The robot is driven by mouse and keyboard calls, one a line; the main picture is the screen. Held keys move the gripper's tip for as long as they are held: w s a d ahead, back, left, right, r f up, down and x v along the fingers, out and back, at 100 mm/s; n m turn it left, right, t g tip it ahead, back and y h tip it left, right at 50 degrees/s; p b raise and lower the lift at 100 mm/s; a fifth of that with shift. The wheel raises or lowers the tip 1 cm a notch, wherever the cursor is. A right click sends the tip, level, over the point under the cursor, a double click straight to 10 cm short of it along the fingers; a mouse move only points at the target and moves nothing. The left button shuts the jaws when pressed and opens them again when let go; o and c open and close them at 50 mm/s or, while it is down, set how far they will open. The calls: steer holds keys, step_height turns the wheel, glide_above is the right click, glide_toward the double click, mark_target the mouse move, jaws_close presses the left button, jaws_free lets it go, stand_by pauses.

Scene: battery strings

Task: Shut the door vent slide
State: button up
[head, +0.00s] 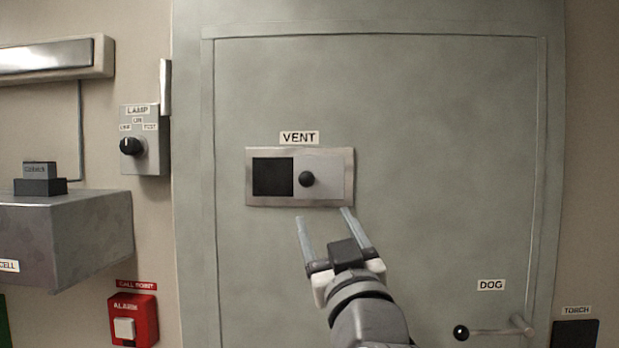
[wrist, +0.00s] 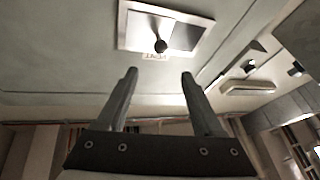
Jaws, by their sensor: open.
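The vent (head: 250,180) is a framed metal panel on the grey-green door, under a VENT label. Its slide plate (head: 330,182) covers the right part, and a dark opening (head: 272,177) shows at the left. A round black knob (head: 307,179) sits at the plate's left side. In the wrist view the vent frame (wrist: 135,28) and knob (wrist: 160,45) show at the top, beyond the fingertips. My gripper (head: 322,214) is open and empty, just below the vent in the head view. It also shows in the wrist view (wrist: 159,75), its fingers apart with nothing between them.
The door (head: 420,120) around the vent is flat and clear. A DOG lever (head: 490,332) is at the lower right.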

mark_target(307, 182)
steer(key=p+x, duration=0.4)
steer(key=x, duration=1.1)
steer(key=shift+w+a, duration=0.1)
steer(key=shift+w, duration=0.2)
jaws_close()
stand_by(0.8)
